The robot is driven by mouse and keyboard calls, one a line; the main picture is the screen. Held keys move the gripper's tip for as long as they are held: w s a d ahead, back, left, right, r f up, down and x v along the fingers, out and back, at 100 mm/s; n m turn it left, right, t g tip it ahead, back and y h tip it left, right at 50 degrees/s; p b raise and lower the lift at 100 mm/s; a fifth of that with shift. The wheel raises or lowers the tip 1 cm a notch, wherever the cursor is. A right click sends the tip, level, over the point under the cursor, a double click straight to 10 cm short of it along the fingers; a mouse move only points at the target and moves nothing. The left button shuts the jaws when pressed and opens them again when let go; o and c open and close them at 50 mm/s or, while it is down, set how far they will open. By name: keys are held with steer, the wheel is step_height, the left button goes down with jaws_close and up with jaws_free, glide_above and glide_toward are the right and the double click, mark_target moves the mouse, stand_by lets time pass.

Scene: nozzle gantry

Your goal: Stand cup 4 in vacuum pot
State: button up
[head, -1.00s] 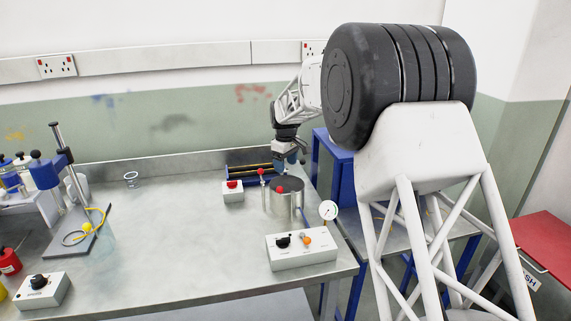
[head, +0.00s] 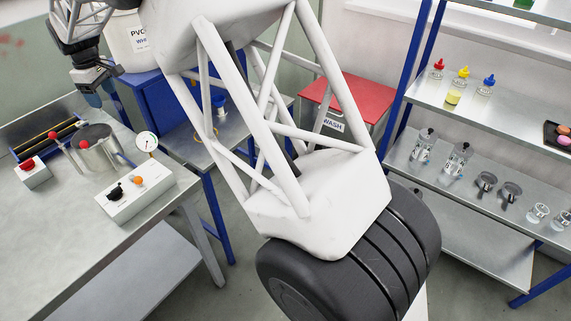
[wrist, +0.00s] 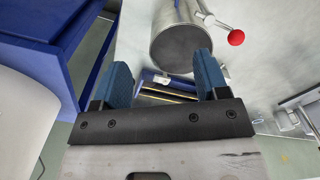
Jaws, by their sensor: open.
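The vacuum pot (head: 99,152) is a metal cylinder on the left bench, with a red-knobbed lever beside it. It also shows at the top of the wrist view (wrist: 179,45); I cannot tell whether its top is covered. My gripper (head: 94,97) hangs above and behind the pot. In the wrist view its blue fingers (wrist: 162,82) are apart with nothing between them. Several small cups stand on the right shelf, including a dark cup (head: 486,180), another dark cup (head: 509,192) and a clear cup (head: 538,212). No number is readable, so I cannot tell which is cup 4.
A control box (head: 130,198) and a dial gauge (head: 147,141) stand close to the pot. A small red-button box (head: 32,172) is left of it. A red-topped wash table (head: 345,108) stands between bench and shelving (head: 465,230). Bottles stand on the shelves.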

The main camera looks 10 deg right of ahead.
steer(key=s+d+r+m, duration=0.2)
steer(key=s+d+r, duration=0.25)
steer(key=d, duration=0.75)
steer(key=s+d+r+m+t, duration=0.1)
steer(key=s+d+r+m, duration=0.3)
steer(key=d, duration=0.9)
steer(key=s+d+r+m, duration=0.1)
steer(key=s+d+r, duration=0.4)
steer(key=d, duration=0.7)
steer(key=s+d+f+m, duration=0.2)
steer(key=s+d+f, duration=0.1)
steer(key=s+d, duration=0.4)
steer(key=s+d+f+m+t, duration=0.1)
steer(key=s+d+f+m, duration=0.2)
steer(key=s+d, duration=0.4)
steer(key=s+d+f+m, duration=0.3)
steer(key=s+d, duration=0.5)
steer(key=s, duration=0.9)
steer(key=shift+s, duration=0.15)
steer(key=shift+c, duration=0.5)
